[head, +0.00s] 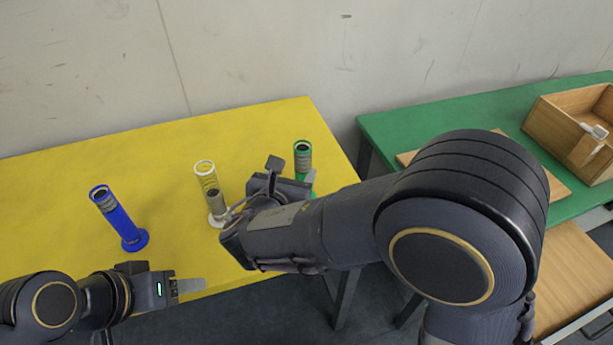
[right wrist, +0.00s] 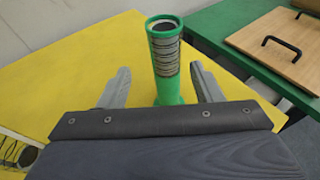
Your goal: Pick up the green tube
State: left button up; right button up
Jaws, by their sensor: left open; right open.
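The green tube (head: 303,158) stands upright near the right end of the yellow table, its lower part partly hidden by my right gripper in the head view. In the right wrist view the green tube (right wrist: 165,65) stands between the two open fingers, with a gap on each side. My right gripper (right wrist: 162,88) is open and holds nothing. In the head view my right gripper (head: 292,174) is just in front of the tube. My left gripper (head: 190,287) is open and empty at the front edge of the table, at lower left.
A white clear tube (head: 207,178) stands left of my right gripper, and a blue tube (head: 119,219) stands further left, both on the yellow table (head: 150,155). A green table (head: 420,125) at right bears a wooden box (head: 559,127) and a wooden board with a black handle (right wrist: 282,45).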

aim_at(301, 165)
jog(key=x, duration=0.4)
jog(key=d+x, duration=0.1)
jog(key=x, duration=0.1)
jog(key=shift+r, duration=0.25)
jog(key=shift+w+f, duration=0.15)
jog(key=shift+w, duration=0.4)
grip_shut()
